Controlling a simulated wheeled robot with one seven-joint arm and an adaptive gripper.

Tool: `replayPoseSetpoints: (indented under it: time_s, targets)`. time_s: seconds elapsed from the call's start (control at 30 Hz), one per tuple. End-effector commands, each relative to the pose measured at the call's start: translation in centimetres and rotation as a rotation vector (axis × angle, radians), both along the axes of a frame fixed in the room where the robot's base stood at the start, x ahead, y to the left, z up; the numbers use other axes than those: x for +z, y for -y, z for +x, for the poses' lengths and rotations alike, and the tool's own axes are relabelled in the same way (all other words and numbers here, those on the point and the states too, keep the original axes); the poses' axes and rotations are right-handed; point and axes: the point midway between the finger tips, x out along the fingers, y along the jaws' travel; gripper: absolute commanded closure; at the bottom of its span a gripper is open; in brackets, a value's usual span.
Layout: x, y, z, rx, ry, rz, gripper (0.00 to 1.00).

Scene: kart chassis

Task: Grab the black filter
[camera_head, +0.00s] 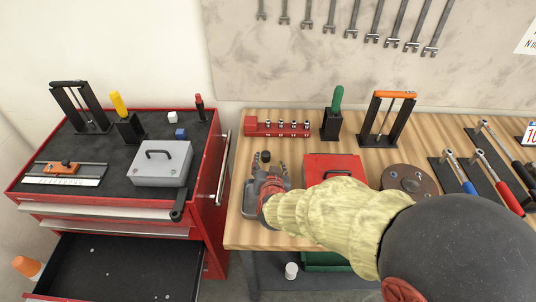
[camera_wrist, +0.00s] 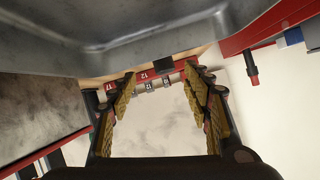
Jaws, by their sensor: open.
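My gripper (camera_head: 269,168) is low over the left part of the wooden workbench, beside a grey tray (camera_head: 249,204). It also shows in the wrist view (camera_wrist: 160,84), with its two yellow-padded fingers apart and nothing seen between them. A small dark round thing (camera_head: 265,156) shows right by the fingertips in the head view. It may be the black filter, but it is too small to be sure. The grey tray (camera_wrist: 150,22) fills the top there.
A red socket rail (camera_head: 278,128) stands behind my gripper. A red box (camera_head: 333,166) and a brown disc (camera_head: 408,182) are to the right. A red tool cabinet (camera_head: 212,170) stands left, its lower drawer (camera_head: 120,268) open. A small white item (camera_head: 291,270) is below the bench top.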

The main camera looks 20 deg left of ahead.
Motion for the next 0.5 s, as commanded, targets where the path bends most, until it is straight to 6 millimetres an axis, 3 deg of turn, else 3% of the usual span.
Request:
replayPoseSetpoints:
  time_s: [0.3,0.5]
  targets:
    - [-1.7,-1.6,3.5,-0.002,-0.002,0.001,0.51]
    - [-2.0,-2.1,4.7,0.000,0.000,0.001,0.51]
